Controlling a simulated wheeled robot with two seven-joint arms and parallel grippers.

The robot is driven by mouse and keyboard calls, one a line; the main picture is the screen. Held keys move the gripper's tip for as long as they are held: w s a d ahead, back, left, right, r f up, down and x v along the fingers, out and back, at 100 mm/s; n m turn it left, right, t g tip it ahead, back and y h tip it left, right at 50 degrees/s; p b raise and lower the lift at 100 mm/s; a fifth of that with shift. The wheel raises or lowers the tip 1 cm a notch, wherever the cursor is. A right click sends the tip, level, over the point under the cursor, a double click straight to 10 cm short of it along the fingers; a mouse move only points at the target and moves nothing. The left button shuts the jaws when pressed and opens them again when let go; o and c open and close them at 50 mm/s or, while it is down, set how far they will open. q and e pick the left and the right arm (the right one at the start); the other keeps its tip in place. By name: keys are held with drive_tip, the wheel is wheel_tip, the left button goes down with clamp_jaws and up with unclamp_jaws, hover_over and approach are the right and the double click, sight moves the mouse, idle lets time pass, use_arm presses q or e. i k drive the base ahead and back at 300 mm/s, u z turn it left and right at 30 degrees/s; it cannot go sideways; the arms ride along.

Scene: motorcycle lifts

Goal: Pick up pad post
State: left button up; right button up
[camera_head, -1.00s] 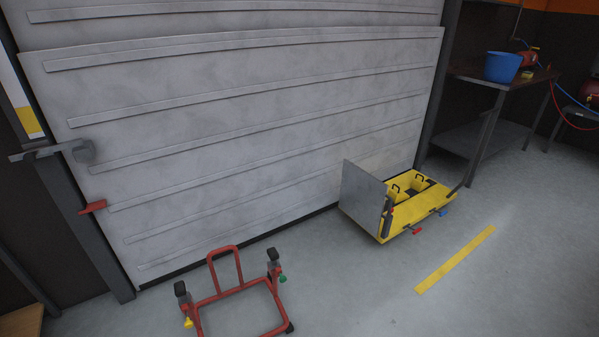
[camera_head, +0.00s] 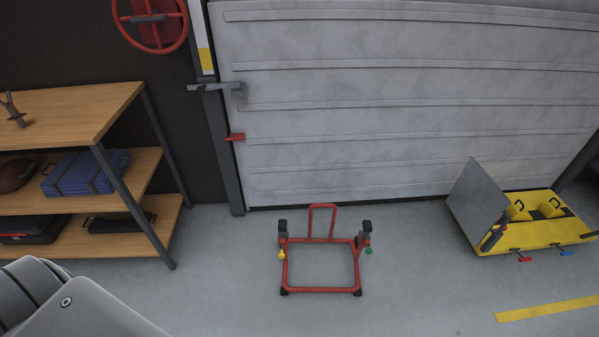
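A red tubular stand (camera_head: 321,290) sits on the floor in front of the roller door, near the middle of the view. It has an upright red hoop at its back. A short post with a black pad on top stands at each side: the left pad post (camera_head: 282,229) has a yellow knob (camera_head: 282,254), and the right pad post (camera_head: 366,229) has a green knob (camera_head: 369,251). Both posts are upright in the stand. Neither of my grippers is in view. A pale grey link of mine shows at the lower left, well apart from the stand.
A wooden shelf unit (camera_head: 70,112) with a blue case (camera_head: 85,172) stands at the left. A yellow lift (camera_head: 535,232) with a raised grey plate stands at the right. A yellow floor stripe (camera_head: 548,308) lies before it. The floor around the stand is clear.

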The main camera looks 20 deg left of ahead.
sight(283, 231)
drive_tip(key=u, duration=0.95)
